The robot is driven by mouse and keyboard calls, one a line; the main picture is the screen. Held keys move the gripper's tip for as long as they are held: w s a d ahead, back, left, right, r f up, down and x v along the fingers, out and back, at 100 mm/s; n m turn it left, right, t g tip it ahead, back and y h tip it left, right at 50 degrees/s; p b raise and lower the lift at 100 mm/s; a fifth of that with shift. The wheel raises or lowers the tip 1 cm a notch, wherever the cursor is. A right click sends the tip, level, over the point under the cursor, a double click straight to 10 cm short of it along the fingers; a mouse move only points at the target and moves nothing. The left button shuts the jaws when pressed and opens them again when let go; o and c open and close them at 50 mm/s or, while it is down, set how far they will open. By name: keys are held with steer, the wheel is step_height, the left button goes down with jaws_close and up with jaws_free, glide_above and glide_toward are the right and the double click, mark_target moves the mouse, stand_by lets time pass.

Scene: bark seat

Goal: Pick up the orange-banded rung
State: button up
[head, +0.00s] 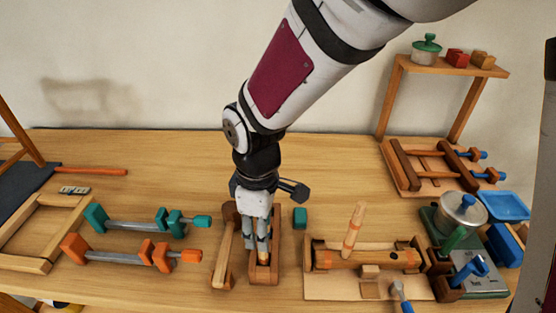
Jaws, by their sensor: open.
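My gripper (263,248) points down at the middle of the table, its fingers over a narrow wooden holder (264,281). Something with an orange tint shows low between the fingers, but the fingers hide most of it, and I cannot tell whether it is a rung or whether they touch it. To the right, a pale wooden rung (354,226) with orange-tinted bands stands slightly tilted at a horizontal wooden bar (365,260). My gripper is apart from this rung.
Left of my gripper lie a teal clamp (135,225) and an orange clamp (125,257). A teal block (300,218) stands close on the right. A scale with a pot (462,212) and a blue tray (504,206) crowd the right. The table's back middle is clear.

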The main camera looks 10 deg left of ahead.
step_height(320, 180, down, 4)
steer(key=shift+w+f, duration=0.1)
jaws_close()
stand_by(0.4)
step_height(320, 180, up, 13)
steer(key=shift+f+p, duration=0.1)
steer(key=shift+p, duration=0.65)
steer(key=shift+r+p, duration=1.1)
steer(key=shift+r, duration=1.05)
